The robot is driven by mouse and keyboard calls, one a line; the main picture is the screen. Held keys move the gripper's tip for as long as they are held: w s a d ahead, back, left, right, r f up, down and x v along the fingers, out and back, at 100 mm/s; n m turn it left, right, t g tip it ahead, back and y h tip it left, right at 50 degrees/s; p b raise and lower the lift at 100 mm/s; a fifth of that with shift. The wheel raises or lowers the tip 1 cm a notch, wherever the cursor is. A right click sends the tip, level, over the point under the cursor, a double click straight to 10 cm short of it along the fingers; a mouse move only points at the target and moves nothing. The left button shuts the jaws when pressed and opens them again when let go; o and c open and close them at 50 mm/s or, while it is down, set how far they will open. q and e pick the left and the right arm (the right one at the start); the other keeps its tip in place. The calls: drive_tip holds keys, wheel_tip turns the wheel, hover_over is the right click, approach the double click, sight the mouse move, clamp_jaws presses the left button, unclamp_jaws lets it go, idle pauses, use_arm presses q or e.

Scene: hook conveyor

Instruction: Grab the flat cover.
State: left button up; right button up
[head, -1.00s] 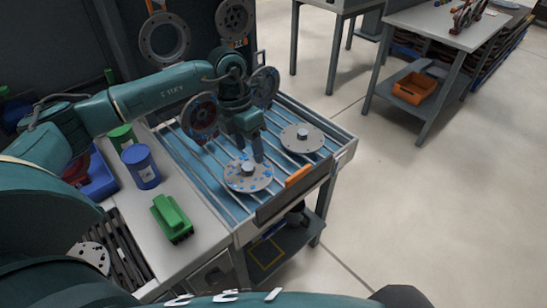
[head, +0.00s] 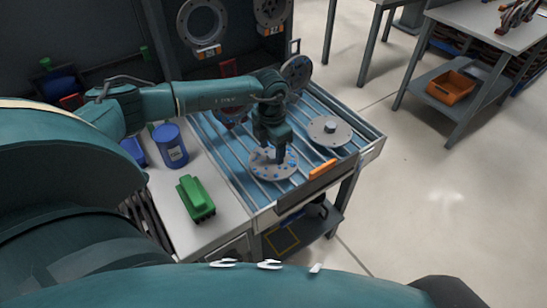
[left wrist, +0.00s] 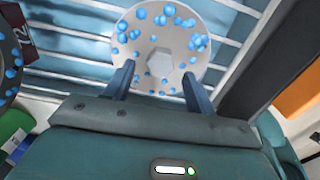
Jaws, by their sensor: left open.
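A round, flat grey cover with a central hex knob and blue spots (head: 262,172) lies on the slatted blue-bottomed tray (head: 338,102). In the left wrist view the spotted cover (left wrist: 138,40) fills the top middle. My left gripper (head: 274,153) is pointing down right over it; in the left wrist view its open fingers (left wrist: 158,74) stand on either side near the knob, with no grip on it. Whether they touch the cover I cannot tell. A second, plain grey disc with a knob (head: 329,132) lies to the right on the tray. My right gripper is not in view.
A disc (head: 296,72) hangs behind my left gripper, and another is partly hidden by my arm. A blue can (head: 170,147) and a green block (head: 196,198) stand on the bench left of the tray. An orange piece (head: 322,169) is on the front edge.

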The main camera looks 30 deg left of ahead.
use_arm(q)
wheel_tip(320, 180, down, 2)
drive_tip(key=shift+f, duration=0.1)
clamp_jaws()
idle(0.6)
